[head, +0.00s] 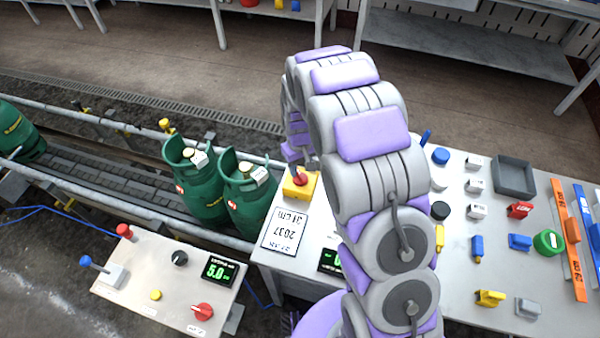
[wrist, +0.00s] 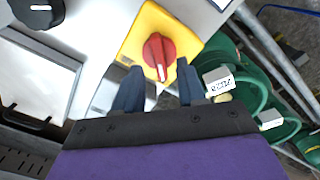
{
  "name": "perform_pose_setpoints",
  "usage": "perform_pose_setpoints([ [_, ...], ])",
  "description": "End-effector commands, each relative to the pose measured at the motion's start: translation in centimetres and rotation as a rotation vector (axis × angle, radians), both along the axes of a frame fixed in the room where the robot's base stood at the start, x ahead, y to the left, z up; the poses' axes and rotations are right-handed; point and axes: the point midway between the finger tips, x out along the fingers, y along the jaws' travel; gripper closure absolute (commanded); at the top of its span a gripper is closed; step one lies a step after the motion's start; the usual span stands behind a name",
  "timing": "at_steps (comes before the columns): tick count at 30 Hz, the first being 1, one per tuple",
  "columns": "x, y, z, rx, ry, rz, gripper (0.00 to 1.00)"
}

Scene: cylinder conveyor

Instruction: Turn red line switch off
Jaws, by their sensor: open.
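A red rotary switch (head: 300,176) on a yellow square base (head: 293,190) sits at the far left corner of the right-hand table. In the wrist view the red knob (wrist: 158,56) shows between my fingertips, its white pointer mark toward the bottom of the picture. My gripper (wrist: 160,68) is open, with one dark finger on each side of the knob and gaps between. Whether the fingertips reach down to the knob's height is unclear. In the head view my arm hides much of the table, and my gripper (head: 297,153) is just beyond the switch.
Green gas cylinders (head: 195,180) stand on the conveyor close beside the switch. A left panel (head: 150,285) carries a red knob (head: 202,311), a lever and a display. Several small coloured parts and a grey tray (head: 515,160) are on the table's right.

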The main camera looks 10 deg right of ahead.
Motion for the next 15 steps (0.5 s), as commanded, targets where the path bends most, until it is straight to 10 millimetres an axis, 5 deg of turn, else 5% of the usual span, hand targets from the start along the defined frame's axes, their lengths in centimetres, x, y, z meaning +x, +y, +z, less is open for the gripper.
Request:
perform_pose_setpoints([
  [6,-0.1,0.0,-2.5,-0.001,0.004,0.0,0.6],
  [15,0.0,0.0,-2.9,0.0,0.001,0.0,0.6],
])
